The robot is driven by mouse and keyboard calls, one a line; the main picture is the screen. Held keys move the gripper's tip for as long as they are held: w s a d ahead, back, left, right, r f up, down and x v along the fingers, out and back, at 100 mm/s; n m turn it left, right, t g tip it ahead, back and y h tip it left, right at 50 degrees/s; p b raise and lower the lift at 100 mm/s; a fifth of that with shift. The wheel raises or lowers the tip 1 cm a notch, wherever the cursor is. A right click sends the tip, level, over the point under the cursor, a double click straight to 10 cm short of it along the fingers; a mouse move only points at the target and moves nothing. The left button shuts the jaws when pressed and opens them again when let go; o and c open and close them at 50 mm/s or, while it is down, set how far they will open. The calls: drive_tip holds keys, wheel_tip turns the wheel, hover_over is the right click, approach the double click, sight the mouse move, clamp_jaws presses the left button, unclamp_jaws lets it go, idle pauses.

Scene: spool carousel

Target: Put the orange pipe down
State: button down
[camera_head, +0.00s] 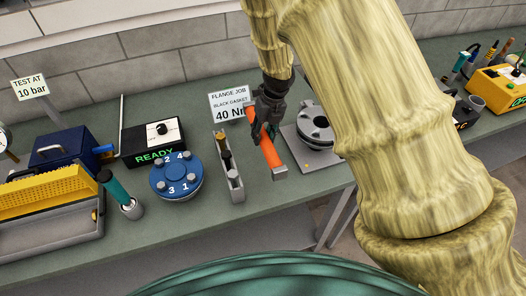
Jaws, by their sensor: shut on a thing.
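The orange pipe (268,149) is a short bright orange length with a grey piece at its lower end. My gripper (263,128) is shut on its upper part, with dark fingers around it. The pipe slants down to the right over the green bench (215,213), between a narrow grey holder and a flange on a grey plate. I cannot tell whether its lower end touches the bench or hangs just above it. My arm comes in from the top and covers the bench to the right of the flange.
A narrow grey holder (236,182) with upright tools stands left of the pipe. The flange (315,125) sits right of it. A blue numbered flange (176,178), a READY box (151,140) and a "40 Nm" sign (230,103) stand nearby. Bare bench shows along the front edge.

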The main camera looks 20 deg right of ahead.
drive_tip(key=b, duration=0.3)
hover_over(261, 157)
drive_tip(key=f, duration=0.5)
drive_tip(key=shift+w+d, duration=0.25)
drive_tip(key=shift+d, duration=0.15)
drive_tip(key=shift+s+f, duration=0.1)
drive_tip(key=shift+s, duration=0.15)
drive_tip(key=shift+f+b, duration=0.35)
drive_tip(key=shift+b, duration=0.05)
drive_tip(key=shift+f+b, duration=0.85)
drive_tip(key=shift+f, duration=0.4)
drive_tip(key=shift+f, duration=0.15)
drive_tip(key=c, duration=1)
unclamp_jaws()
